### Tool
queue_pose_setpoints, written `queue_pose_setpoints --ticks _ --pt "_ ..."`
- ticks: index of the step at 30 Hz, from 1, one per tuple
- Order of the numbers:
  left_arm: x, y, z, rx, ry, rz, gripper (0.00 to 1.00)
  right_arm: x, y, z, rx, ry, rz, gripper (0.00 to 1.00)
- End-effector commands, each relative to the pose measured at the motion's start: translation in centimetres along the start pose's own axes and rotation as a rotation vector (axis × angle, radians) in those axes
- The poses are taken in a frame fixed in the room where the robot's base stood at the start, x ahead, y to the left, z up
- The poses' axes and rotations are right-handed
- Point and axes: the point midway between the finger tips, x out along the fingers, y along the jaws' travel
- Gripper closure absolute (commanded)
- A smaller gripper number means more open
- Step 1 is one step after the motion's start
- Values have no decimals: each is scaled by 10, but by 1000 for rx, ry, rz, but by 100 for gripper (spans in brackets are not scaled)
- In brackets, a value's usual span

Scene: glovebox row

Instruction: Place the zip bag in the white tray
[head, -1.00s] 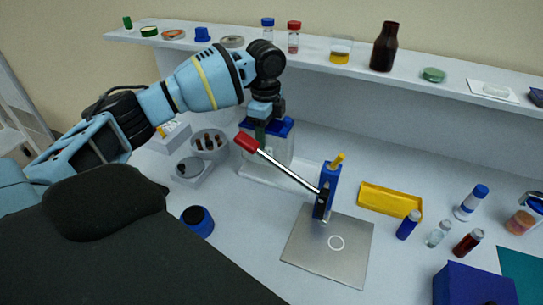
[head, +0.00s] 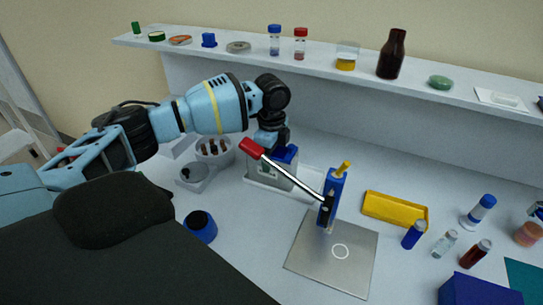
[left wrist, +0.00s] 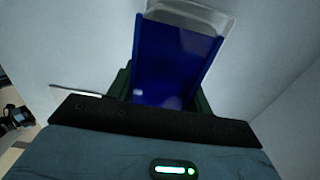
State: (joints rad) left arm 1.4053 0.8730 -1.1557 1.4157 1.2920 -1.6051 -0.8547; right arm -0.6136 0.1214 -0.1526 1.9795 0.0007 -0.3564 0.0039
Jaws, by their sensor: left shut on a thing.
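The zip bag (head: 266,168) has a blue top part and a see-through, greyish body. My left gripper (head: 274,147) is shut on its blue top from above. In the left wrist view the blue part of the bag (left wrist: 172,62) sits between the dark green fingers (left wrist: 165,90), with a pale clear edge beyond it. The white tray (head: 306,197) lies on the bench below the bag, and the bag hangs upright over it. I cannot tell whether the bag's lower edge touches the tray. My right gripper is not in view.
A red-handled metal rod (head: 290,173) leans from a blue holder (head: 331,192), passing in front of the bag. A grey plate (head: 325,265), yellow tray (head: 394,209) and vials stand to the right. A grey cup (head: 214,152) is left of the tray. A loaded shelf runs behind.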

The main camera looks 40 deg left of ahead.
Motion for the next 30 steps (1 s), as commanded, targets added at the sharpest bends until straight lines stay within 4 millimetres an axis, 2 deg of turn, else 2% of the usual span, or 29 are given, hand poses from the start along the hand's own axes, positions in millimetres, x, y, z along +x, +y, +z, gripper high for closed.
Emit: queue_pose_setpoints --ticks 4,5,9,20,23,30 --pt "3 0 0 0 1 0 76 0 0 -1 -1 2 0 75" --pt "3 0 0 0 1 0 46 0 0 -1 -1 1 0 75" --pt "3 0 0 0 0 0 28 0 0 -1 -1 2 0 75" --pt "-1 0 0 0 0 -1 28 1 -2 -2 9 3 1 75" --pt "-12 -1 0 0 2 -3 28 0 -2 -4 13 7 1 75" --pt "-59 -1 -1 0 3 -5 28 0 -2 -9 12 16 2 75"
